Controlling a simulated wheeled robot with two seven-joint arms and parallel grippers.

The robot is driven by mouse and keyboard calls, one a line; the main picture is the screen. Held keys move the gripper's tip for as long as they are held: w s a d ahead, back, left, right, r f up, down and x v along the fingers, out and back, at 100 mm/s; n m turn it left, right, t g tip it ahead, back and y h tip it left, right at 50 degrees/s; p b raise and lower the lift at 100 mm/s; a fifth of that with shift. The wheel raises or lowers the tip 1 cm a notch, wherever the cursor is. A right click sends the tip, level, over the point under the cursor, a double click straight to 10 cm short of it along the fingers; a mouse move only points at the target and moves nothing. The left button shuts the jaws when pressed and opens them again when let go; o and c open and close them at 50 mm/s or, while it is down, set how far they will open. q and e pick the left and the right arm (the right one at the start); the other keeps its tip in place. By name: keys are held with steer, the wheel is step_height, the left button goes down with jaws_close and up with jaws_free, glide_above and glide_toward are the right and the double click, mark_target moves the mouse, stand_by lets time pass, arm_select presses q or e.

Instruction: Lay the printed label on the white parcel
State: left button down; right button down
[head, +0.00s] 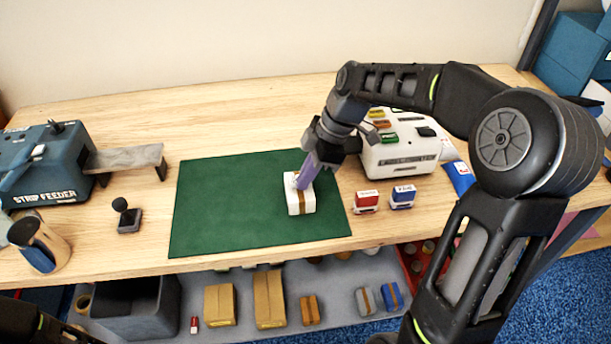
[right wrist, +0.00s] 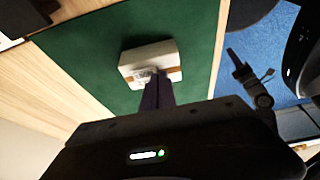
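The white parcel (head: 301,204) lies on the green mat (head: 220,215), right of its middle, with a brown tape band. It also shows in the right wrist view (right wrist: 150,55). My right gripper (head: 300,184) points down at the parcel's top, its purple fingers close together. A small pale printed label (right wrist: 143,75) shows at the fingertips, at the parcel's top face near the tape. The fingers appear shut on it; whether it touches the parcel is hard to tell. Part of my left arm shows at the lower left, but its gripper is out of view.
A strip feeder (head: 45,170), a dark stamp (head: 129,217) and a metal cup (head: 38,245) are at left. Several cartons sit on the lower shelf.

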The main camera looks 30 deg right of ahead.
steer(key=shift+f, duration=0.15)
stand_by(0.4)
stand_by(0.4)
steer(key=c, duration=1.6)
jaws_free()
steer(key=shift+r+p, duration=1.7)
steer(key=shift+r, duration=1.35)
